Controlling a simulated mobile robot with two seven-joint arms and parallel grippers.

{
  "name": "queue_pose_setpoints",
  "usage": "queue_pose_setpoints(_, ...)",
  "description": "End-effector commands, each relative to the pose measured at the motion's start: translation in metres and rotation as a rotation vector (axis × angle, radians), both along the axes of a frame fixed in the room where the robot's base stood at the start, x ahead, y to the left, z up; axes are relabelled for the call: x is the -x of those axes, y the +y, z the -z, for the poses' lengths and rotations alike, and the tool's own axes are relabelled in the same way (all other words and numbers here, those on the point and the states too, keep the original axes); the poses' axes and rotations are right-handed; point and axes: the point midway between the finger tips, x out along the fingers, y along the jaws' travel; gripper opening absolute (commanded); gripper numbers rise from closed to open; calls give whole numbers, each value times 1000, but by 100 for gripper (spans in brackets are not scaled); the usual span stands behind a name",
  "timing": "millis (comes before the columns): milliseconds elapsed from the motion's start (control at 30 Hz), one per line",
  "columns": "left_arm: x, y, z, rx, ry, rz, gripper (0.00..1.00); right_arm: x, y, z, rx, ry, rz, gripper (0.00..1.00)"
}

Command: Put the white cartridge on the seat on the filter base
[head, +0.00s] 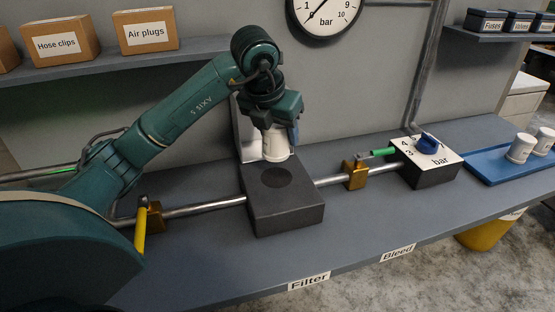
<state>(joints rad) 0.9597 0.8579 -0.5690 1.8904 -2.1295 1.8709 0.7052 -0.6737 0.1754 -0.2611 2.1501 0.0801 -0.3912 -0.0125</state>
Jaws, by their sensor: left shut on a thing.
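The white cartridge (275,146) is upright in my left gripper (276,130), which is shut on its upper part. It appears near the back edge of the dark filter base (290,218); I cannot tell whether it touches the base. The seat (270,176) is a round dark patch on top of the base. It lies just in front of and below the cartridge in the picture, and it is uncovered. My right gripper does not show.
A pipe with a yellow-handled valve (141,230) enters the base at left. At right are a brass valve with a green handle (383,152) and a regulator box with a blue knob (427,144). A blue tray (487,166) holds white cartridges. A gauge (325,14) hangs behind.

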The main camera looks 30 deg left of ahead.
Motion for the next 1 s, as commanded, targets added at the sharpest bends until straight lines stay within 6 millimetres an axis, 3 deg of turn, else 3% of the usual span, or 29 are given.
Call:
queue_pose_setpoints(433,1,0,58,0,2,2,28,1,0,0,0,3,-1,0)
queue_pose_setpoints(867,0,0,67,-1,-2,1,28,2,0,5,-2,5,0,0)
queue_pose_setpoints(900,0,0,65,-1,-2,1,55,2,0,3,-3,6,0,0)
queue_pose_setpoints(1000,0,0,65,0,-1,1,63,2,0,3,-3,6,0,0)
